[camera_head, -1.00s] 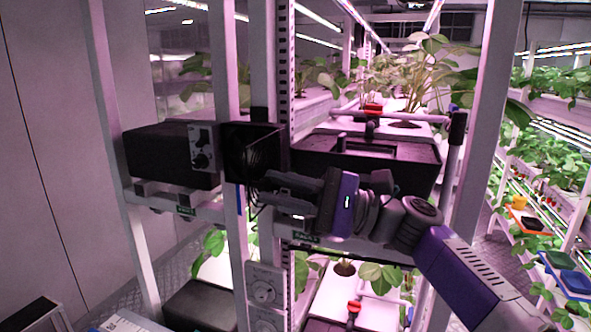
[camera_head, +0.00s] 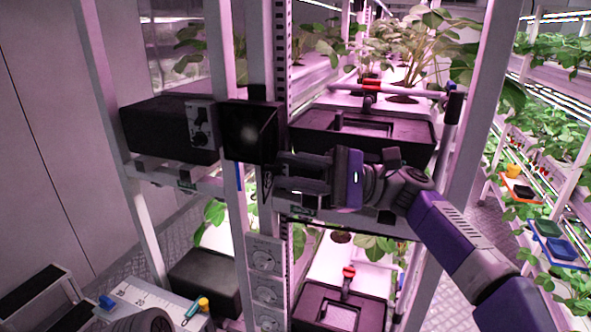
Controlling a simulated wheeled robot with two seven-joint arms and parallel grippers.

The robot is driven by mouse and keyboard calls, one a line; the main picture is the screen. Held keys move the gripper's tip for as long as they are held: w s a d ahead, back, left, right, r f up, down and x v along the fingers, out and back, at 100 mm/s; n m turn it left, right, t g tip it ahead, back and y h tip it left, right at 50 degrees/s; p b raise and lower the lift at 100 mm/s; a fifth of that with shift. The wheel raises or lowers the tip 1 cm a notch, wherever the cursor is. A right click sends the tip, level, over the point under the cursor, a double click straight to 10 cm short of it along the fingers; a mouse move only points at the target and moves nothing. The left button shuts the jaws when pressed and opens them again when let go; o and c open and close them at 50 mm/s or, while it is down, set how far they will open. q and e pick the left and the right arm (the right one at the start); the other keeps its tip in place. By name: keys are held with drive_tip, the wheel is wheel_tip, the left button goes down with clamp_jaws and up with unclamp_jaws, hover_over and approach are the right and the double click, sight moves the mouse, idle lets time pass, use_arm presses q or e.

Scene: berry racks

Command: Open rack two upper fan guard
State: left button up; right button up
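The upper fan unit of the rack is a black square housing (camera_head: 250,132) on the white post, left of the upper planter. Its front face is dark with a pale round blur in the middle, and a slanted edge shows at its right. I cannot tell clearly how far the guard is swung. My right gripper (camera_head: 279,173) comes in from the right, just below and right of the housing. Its two fingers point left with a gap between them, and nothing shows between them. Whether a fingertip touches the housing cannot be told.
A black box with a knob panel (camera_head: 201,126) sits left of the fan. The black upper planter (camera_head: 410,146) is close above my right arm. White posts flank the fan. Dials (camera_head: 264,260) and a lower black planter (camera_head: 375,317) are below. A white tray with tools (camera_head: 150,297) is lower left.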

drive_tip(key=o, duration=0.4)
drive_tip(key=shift+a, duration=0.1)
drive_tip(key=shift+c, duration=0.2)
wheel_tip(320, 180, up, 10)
drive_tip(key=p, duration=0.4)
